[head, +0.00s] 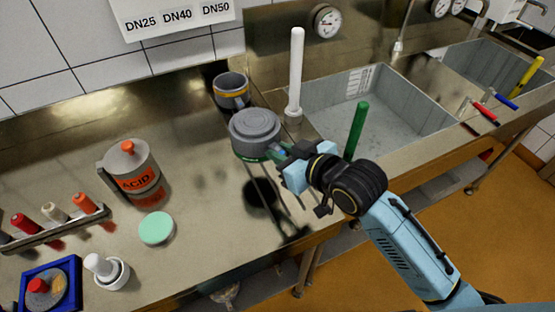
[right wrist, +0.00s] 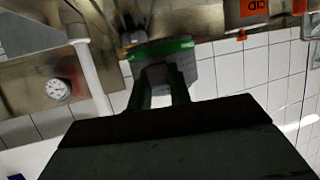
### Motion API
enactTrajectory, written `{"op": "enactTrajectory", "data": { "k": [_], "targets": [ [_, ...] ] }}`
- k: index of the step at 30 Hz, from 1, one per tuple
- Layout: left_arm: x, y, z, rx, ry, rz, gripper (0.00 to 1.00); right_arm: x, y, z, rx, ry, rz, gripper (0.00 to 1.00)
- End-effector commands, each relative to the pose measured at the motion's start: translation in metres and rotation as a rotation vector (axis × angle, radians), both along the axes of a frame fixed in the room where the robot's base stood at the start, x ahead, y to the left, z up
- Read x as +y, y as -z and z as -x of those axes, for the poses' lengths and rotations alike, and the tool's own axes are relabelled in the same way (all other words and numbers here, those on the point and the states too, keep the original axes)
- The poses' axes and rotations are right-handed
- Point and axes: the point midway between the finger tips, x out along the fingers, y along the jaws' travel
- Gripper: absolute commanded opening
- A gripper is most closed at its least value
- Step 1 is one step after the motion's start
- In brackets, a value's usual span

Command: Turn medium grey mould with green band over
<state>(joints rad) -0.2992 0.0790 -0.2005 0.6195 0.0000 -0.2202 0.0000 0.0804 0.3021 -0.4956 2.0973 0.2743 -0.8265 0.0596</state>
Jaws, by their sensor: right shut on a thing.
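The grey mould with the green band (head: 255,127) is held in the air above the steel counter, with a dark shadow under it. Its round stepped grey face points up, and the green band shows low on its side. In the right wrist view the mould (right wrist: 205,75) sits between the two fingers, with the green band across it. My right gripper (head: 277,152) is shut on the mould's side from the right. My left gripper is in neither view.
A grey mould with an orange band (head: 232,92) stands close behind. A white post (head: 296,70) and a green-handled thing (head: 357,130) are near the sink (head: 425,85). An ACID can (head: 135,172), a mint disc (head: 156,228) and a mortar (head: 112,274) stand left. The counter between is clear.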

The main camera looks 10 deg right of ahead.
Motion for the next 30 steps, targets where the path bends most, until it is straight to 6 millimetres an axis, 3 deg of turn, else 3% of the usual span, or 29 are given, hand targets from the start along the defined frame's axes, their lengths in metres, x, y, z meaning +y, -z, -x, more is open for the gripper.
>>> {"op": "enactTrajectory", "data": {
  "k": [3,9,16,27,30],
  "targets": [
    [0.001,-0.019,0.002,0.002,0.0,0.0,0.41,0.013,0.015,0.003,0.001,-0.124,0.011,0.0],
    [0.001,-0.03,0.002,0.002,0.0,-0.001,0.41,0.009,0.042,0.007,0.0,-0.209,0.005,0.0],
    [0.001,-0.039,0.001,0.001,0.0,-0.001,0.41,0.007,0.046,0.01,0.06,-0.184,-0.077,0.0],
    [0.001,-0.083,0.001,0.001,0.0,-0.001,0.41,0.02,0.021,0.02,0.466,0.089,-0.559,0.0],
    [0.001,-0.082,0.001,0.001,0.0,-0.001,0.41,0.024,0.031,0.02,0.621,0.199,-0.744,0.0]
  ]
}}
